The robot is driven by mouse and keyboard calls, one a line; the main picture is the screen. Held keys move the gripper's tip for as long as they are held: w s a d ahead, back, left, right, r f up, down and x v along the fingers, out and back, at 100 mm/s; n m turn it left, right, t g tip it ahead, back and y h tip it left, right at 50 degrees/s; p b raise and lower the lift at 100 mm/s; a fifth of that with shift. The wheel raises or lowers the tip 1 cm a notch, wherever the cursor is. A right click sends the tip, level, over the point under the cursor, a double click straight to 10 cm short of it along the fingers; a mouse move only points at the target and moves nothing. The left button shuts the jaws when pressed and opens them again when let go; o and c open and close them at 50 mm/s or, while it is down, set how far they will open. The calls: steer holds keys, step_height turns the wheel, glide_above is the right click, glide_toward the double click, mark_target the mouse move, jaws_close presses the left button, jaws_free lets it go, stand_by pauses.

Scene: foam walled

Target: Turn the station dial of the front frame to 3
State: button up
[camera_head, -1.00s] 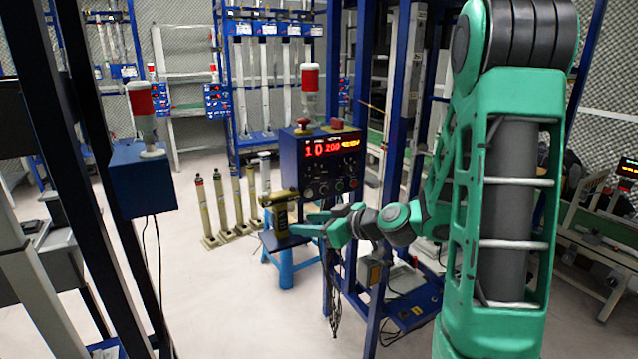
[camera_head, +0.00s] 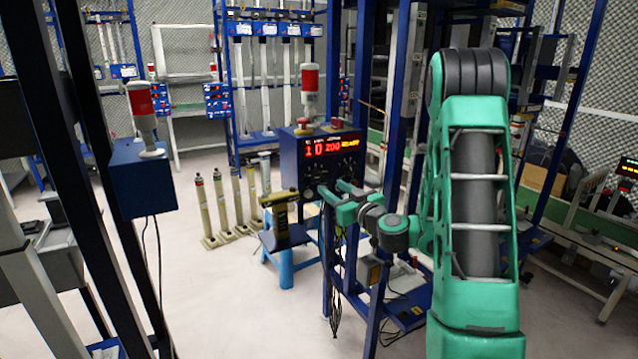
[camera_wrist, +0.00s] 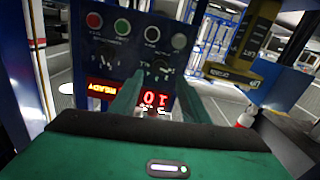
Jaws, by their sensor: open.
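The front frame's control box (camera_head: 292,160) is blue with a dark panel and a lit red and yellow display (camera_head: 325,147). In the wrist view the panel appears upside down, with a dark dial (camera_wrist: 160,68) between my fingers and another dial (camera_wrist: 105,48) to its left. I cannot tell for sure which is the station dial, nor read its pointer. My gripper (camera_head: 330,187) is open and empty in front of the panel. In the wrist view its fingers (camera_wrist: 159,82) reach toward the panel; contact cannot be told.
Several round buttons (camera_wrist: 122,26) line the panel beyond the dials in the wrist view. A red and white lamp (camera_head: 309,82) stands on the box. A yellow and black device (camera_head: 281,215) sits on a blue stool (camera_head: 286,268) left of my gripper. Blue posts stand close by.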

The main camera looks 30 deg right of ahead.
mark_target(319, 178)
steer(key=w, duration=0.8)
steer(key=c, duration=1.1)
